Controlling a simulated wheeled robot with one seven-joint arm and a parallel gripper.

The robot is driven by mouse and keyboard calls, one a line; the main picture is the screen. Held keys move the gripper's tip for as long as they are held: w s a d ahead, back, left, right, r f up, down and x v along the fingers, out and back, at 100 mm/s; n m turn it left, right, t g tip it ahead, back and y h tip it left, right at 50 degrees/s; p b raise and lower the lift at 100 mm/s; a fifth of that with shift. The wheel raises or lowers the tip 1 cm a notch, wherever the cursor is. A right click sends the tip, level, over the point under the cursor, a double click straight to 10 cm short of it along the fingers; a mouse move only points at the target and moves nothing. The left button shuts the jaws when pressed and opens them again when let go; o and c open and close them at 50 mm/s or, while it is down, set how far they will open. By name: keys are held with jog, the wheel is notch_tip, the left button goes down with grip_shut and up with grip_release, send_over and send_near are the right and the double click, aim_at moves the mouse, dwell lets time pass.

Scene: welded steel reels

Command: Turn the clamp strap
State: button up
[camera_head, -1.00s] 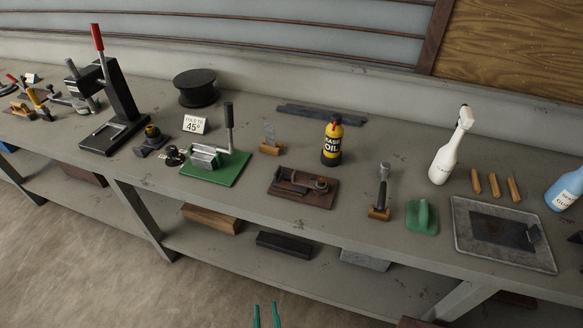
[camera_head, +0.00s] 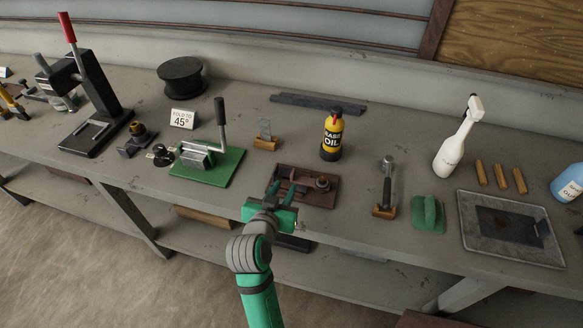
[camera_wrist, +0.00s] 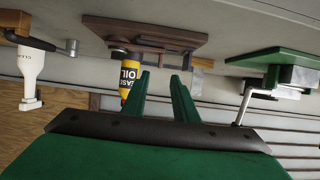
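A brown board (camera_head: 318,199) with a small fixture on it lies at the bench's front edge; a dark block and a round knob-like part (camera_head: 322,183) show on it. I cannot make out clearly which part is the clamp strap. The board also shows upside down in the wrist view (camera_wrist: 145,35). My gripper (camera_head: 281,188) is at the board's left front, its fingers overlapping the board in the head view. In the wrist view my gripper (camera_wrist: 160,76) has two green fingers spread apart with nothing between them. The fingers partly hide the board's left side.
Left of the board stands a green bending fixture (camera_head: 225,170) with an upright lever. Behind it are a small wood-based metal piece (camera_head: 265,140) and a yellow-black oil bottle (camera_head: 332,138). To the right stand a wood-based handled tool (camera_head: 386,188) and a green block (camera_head: 430,214).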

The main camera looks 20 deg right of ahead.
aim_at(292, 172)
jog(key=x, duration=1.1)
jog(key=shift+w+r, duration=0.1)
jog(key=shift+r, duration=0.1)
grip_shut()
dwell(1.1)
